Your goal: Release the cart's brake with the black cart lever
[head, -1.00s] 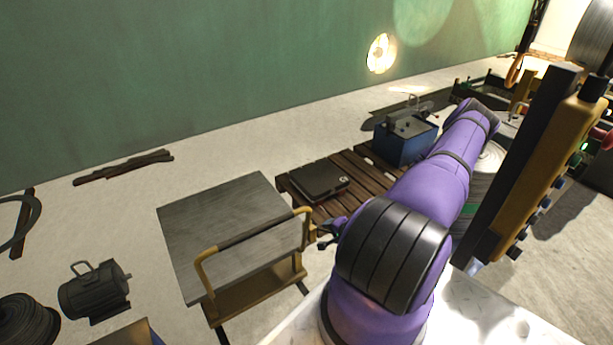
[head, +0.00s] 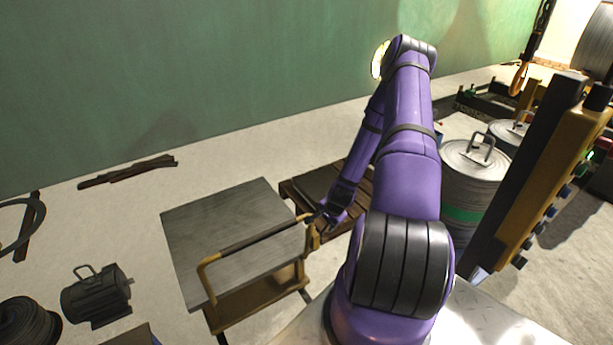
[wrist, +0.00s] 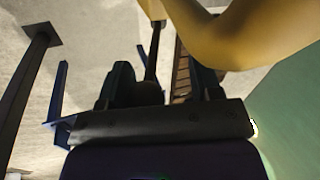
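The cart (head: 225,225) has a grey flat top and a yellow push handle (head: 207,270) with a dark grip bar. My gripper (head: 318,219) is at the right end of this handle. In the wrist view the two dark fingers of my gripper (wrist: 162,85) stand apart. The yellow handle (wrist: 250,35) passes close above the right finger. A thin black rod (wrist: 153,58), which looks like the cart lever, shows between the fingers, beyond a dark block. I cannot tell whether it touches either finger. In the head view I cannot make the lever out behind my gripper.
A wooden pallet (head: 292,192) lies just behind the cart's right side. A grey drum (head: 474,165) stands right of my arm. A dark motor (head: 95,296) and a coil (head: 25,325) lie at lower left.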

